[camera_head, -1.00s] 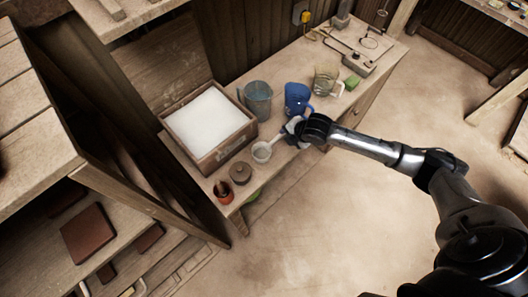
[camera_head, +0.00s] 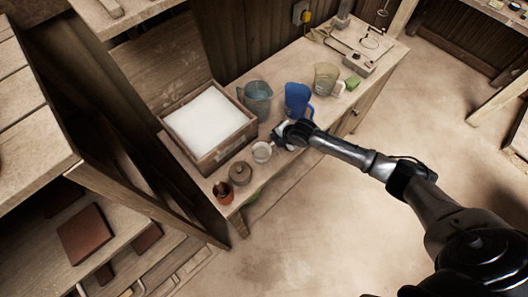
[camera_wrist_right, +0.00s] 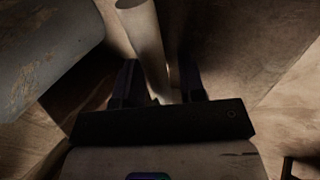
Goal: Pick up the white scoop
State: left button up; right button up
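The white scoop (camera_head: 262,151) stands on the bench in front of the wooden box of white powder. Only its round cup shows clearly in the head view, and its handle side is hidden by my right gripper. My right gripper (camera_head: 279,136) is low over the bench, just right of the cup. In the right wrist view the pale handle (camera_wrist_right: 146,35) runs down between the two dark fingers (camera_wrist_right: 161,84). The fingers look spread, with dark gaps beside the handle. My left gripper is not in view.
The wooden box of white powder (camera_head: 186,150) is behind the scoop. A blue jug (camera_head: 297,98) and a grey bucket (camera_head: 257,97) stand close behind my right gripper. A lidded pot (camera_head: 240,173) and an orange-brown cup (camera_head: 223,192) are at the near end.

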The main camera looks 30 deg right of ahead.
jog(key=shift+c, duration=0.2)
grip_shut()
jog(key=shift+r, duration=0.1)
jog(key=shift+r, duration=0.45)
jog(key=r, duration=0.2)
jog(key=s+r, duration=0.1)
jog(key=shift+d+r, duration=0.35)
jog(key=s+d+r, duration=0.5)
jog(key=s+r, duration=0.1)
jog(key=s, duration=0.3)
jog(key=shift+d+r+p, duration=0.15)
jog(key=shift+d+p, duration=0.15)
jog(key=shift+p, duration=0.15)
